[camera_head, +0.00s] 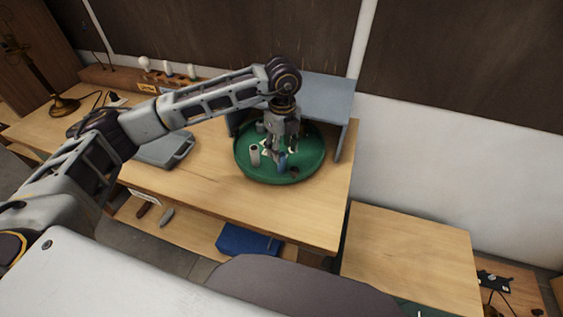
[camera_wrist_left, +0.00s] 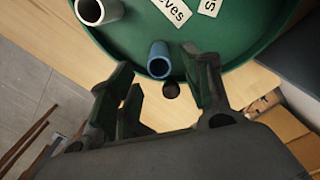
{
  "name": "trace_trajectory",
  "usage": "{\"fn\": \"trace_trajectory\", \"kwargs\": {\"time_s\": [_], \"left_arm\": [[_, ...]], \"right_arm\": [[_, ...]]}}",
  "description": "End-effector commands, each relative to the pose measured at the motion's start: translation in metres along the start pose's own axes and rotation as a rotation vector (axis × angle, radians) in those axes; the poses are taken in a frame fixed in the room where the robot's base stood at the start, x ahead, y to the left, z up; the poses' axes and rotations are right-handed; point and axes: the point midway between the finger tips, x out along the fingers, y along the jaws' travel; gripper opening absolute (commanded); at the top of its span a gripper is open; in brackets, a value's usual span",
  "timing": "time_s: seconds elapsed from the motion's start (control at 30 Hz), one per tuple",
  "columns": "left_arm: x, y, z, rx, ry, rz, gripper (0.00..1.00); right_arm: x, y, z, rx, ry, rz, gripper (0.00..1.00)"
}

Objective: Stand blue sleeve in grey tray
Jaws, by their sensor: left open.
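The blue sleeve (camera_head: 283,161) stands in the round green tray (camera_head: 246,172), near its front rim. In the left wrist view the blue sleeve (camera_wrist_left: 158,62) shows its open end, just past the gap between the fingers. My left gripper (camera_head: 279,147) is open above the green tray, close to the blue sleeve and not closed on it. Its spread fingers also show in the left wrist view (camera_wrist_left: 163,82). A flat grey tray-like piece (camera_head: 165,150) with a handle-like edge lies on the bench left of the green tray, partly behind my left arm. My right gripper is out of view.
A pale sleeve (camera_head: 254,155) stands left of the blue one, and a small dark brown one (camera_wrist_left: 171,90) is close by. Paper labels (camera_wrist_left: 172,12) lie in the green tray. A grey shelf (camera_head: 325,95) rises behind it. The bench front (camera_head: 220,200) is clear.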

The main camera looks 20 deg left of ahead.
Motion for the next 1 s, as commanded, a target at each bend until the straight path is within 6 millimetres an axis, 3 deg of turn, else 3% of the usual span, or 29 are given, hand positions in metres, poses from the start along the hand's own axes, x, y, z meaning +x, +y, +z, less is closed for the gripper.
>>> {"fn": "trace_trajectory", "kwargs": {"time_s": [0.4, 0.9, 1.0], "left_arm": [[0.04, 0.0, 0.003, 0.0, 0.0, 0.001, 0.49], [0.042, 0.0, 0.002, 0.0, 0.0, 0.001, 0.49], [0.042, 0.0, 0.002, 0.0, 0.0, 0.001, 0.37]], "right_arm": [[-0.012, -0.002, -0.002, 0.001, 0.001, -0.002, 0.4], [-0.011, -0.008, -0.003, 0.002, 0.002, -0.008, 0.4], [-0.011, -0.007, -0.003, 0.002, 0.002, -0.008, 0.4]]}}
